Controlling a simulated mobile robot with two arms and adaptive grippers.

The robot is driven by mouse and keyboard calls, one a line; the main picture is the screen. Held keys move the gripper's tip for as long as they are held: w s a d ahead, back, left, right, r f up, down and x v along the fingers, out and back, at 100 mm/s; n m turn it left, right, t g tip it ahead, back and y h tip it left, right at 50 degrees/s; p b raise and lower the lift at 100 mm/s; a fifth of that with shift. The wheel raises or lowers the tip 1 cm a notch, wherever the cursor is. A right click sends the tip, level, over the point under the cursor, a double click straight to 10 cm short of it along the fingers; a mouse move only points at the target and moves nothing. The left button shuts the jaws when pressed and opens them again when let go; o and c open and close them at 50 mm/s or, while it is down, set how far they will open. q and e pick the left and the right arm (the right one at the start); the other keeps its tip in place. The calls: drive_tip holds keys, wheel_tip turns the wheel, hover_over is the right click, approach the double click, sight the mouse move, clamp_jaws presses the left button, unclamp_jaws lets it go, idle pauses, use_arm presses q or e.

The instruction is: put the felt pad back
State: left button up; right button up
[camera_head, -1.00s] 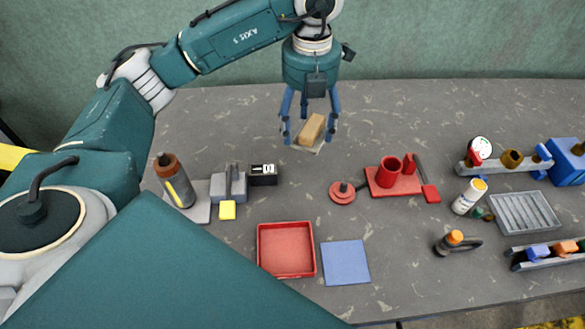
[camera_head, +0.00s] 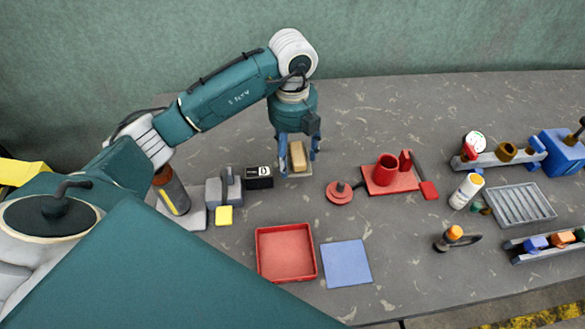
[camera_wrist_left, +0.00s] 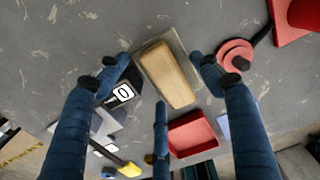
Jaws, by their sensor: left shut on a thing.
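The felt pad (camera_head: 298,153), a tan block on a thin grey base, is between the fingers of my left gripper (camera_head: 297,150) at the table's middle in the head view. In the left wrist view the same pad (camera_wrist_left: 168,75) is tilted between the blue fingers. My left gripper (camera_wrist_left: 165,85) is shut on it. I cannot tell how far the pad is above the table. An empty red tray (camera_head: 259,268) and a flat blue square (camera_head: 346,264) lie nearer the front. My right gripper is not in view.
A small black box (camera_head: 259,177) and a grey block with a yellow end (camera_head: 223,190) stand left of the pad. A red round piece (camera_head: 340,193) and a red holder with a cup (camera_head: 390,180) stand to the right. The back of the table is clear.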

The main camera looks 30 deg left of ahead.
sight(292, 169)
use_arm(q)
wheel_tip(292, 169, down, 6)
drive_tip(key=shift+p, duration=0.5)
drive_tip(key=shift+f, duration=0.15)
drive_tip(key=shift+f, duration=0.2)
drive_tip(key=o, duration=1)
drive_tip(key=shift+r, duration=0.1)
drive_tip(key=shift+r, duration=0.1)
